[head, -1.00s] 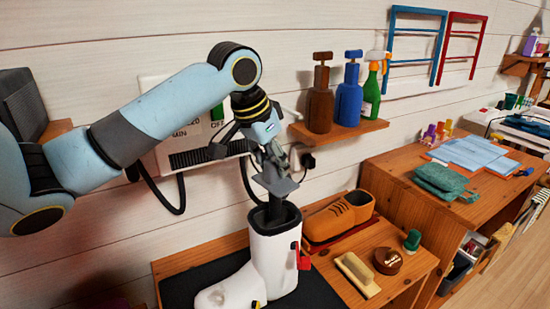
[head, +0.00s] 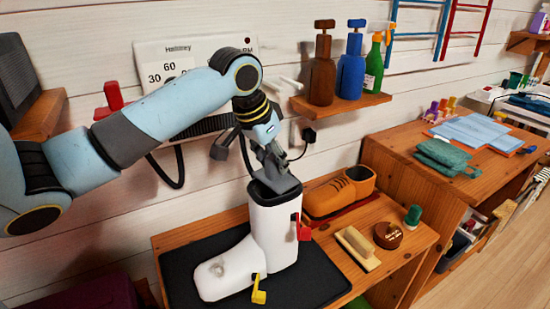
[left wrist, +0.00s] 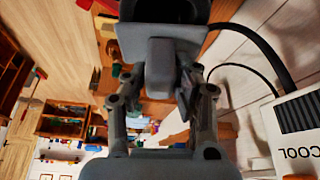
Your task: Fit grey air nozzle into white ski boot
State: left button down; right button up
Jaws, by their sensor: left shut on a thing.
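The white ski boot (head: 270,235) stands upright on a black mat (head: 318,283), toe toward the lower left, with a red buckle and a yellow buckle. The grey air nozzle (head: 281,186) is at the boot's top opening. Its wide grey part is level with the rim, and whatever lies below is hidden inside the boot. My left gripper (head: 271,166) is directly above, shut on the nozzle. In the left wrist view the nozzle (left wrist: 160,65) shows as a grey block between the fingers of my left gripper (left wrist: 160,97). My right gripper is not in view.
A white wall dryer (head: 195,47) with dark hoses is behind my arm. An orange-brown shoe (head: 338,193), a brush (head: 357,248) and a round brown tin (head: 388,235) sit right of the boot. Spray bottles stand on a wall shelf (head: 345,107).

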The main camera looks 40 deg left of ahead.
pick_arm(q)
jog(key=shift+f, duration=0.4)
jog(key=shift+f+b, duration=0.3)
jog(key=shift+f, duration=0.25)
jog(key=c, duration=1)
grip_release()
jog(key=shift+o, duration=0.2)
